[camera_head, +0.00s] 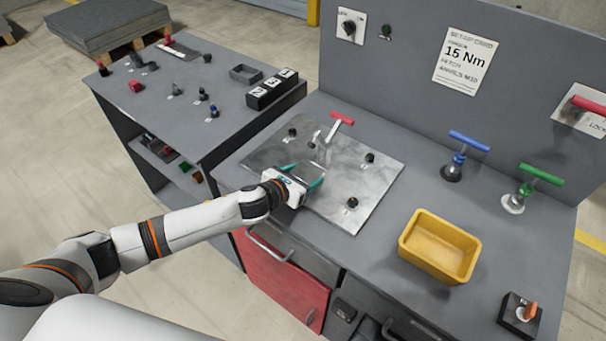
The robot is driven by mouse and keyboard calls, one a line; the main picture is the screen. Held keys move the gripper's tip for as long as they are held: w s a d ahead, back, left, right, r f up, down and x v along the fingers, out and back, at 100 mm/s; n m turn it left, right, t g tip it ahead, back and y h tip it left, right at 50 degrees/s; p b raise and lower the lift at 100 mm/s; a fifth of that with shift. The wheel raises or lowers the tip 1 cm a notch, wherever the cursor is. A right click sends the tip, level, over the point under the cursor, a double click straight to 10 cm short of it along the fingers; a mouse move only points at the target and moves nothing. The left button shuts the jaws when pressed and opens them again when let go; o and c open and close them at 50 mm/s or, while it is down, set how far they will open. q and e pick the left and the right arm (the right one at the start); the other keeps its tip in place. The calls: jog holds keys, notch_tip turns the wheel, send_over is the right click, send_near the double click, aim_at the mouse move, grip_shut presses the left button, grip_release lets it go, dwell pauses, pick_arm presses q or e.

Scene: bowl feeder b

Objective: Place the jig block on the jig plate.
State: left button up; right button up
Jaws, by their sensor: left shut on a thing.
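The jig plate (378,182) is a flat, shiny grey metal sheet on the grey bench, with several small black knobs standing on it. My left gripper (304,174) reaches over the plate's near left part, its teal fingers pointing away from me. It is shut on a grey thing, most likely the jig block, which barely stands out against the plate. I cannot tell whether this block touches the plate or is held above it. My right gripper is not in view.
A yellow bin (440,247), blue-handled (468,141) and green-handled (540,174) T-tools and a small switch box (519,315) stand to the right. A side table (180,80) with small parts is at left.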

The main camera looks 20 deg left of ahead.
pick_arm(q)
jog(key=o, duration=1.2)
jog(key=shift+f, duration=0.1)
jog(key=shift+o, duration=0.2)
jog(key=shift+r, duration=0.2)
jog(key=shift+s+a, duration=0.15)
jog(key=shift+s, duration=0.1)
jog(key=b+v, duration=0.1)
jog(key=v, duration=1)
jog(key=shift+s+r+b, duration=0.1)
jog(key=shift+s+b, duration=0.15)
jog(key=shift+b, duration=0.05)
